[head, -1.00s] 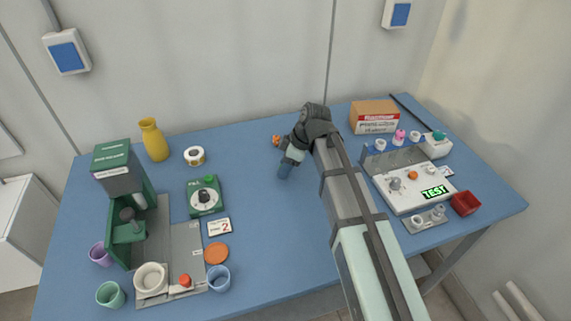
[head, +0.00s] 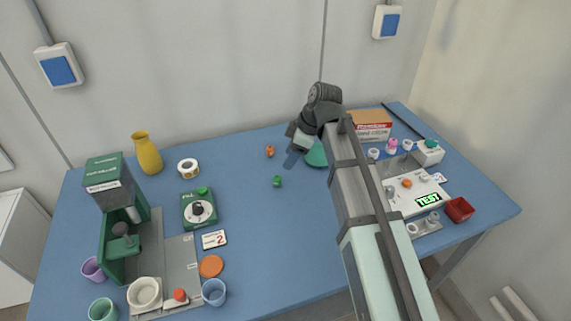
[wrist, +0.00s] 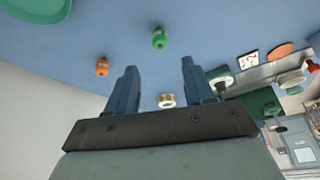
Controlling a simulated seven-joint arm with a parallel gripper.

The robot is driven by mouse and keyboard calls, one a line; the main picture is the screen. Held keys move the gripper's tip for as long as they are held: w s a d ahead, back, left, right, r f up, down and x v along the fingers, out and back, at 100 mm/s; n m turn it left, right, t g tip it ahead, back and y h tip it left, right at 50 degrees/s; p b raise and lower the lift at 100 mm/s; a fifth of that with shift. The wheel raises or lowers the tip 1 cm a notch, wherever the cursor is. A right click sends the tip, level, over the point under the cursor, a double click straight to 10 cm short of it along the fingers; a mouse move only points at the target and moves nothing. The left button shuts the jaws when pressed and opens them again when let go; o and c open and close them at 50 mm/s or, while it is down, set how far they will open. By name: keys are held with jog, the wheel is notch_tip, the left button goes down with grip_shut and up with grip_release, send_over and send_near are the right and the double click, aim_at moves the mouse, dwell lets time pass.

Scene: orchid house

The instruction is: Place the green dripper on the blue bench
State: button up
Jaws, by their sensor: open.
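The small green dripper (head: 277,181) stands on the open middle of the blue bench (head: 250,230), apart from other things. It also shows in the wrist view (wrist: 159,39), beyond the fingertips. My gripper (head: 291,160) is above the bench, behind and slightly right of the dripper in the head view. In the wrist view its two blue fingers (wrist: 159,66) are spread apart with nothing between them. The gripper is not touching the dripper.
A small orange piece (head: 270,151) stands behind the dripper. A green dish (head: 316,155) is partly hidden by my arm.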

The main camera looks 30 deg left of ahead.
jog(key=shift+v, duration=1.35)
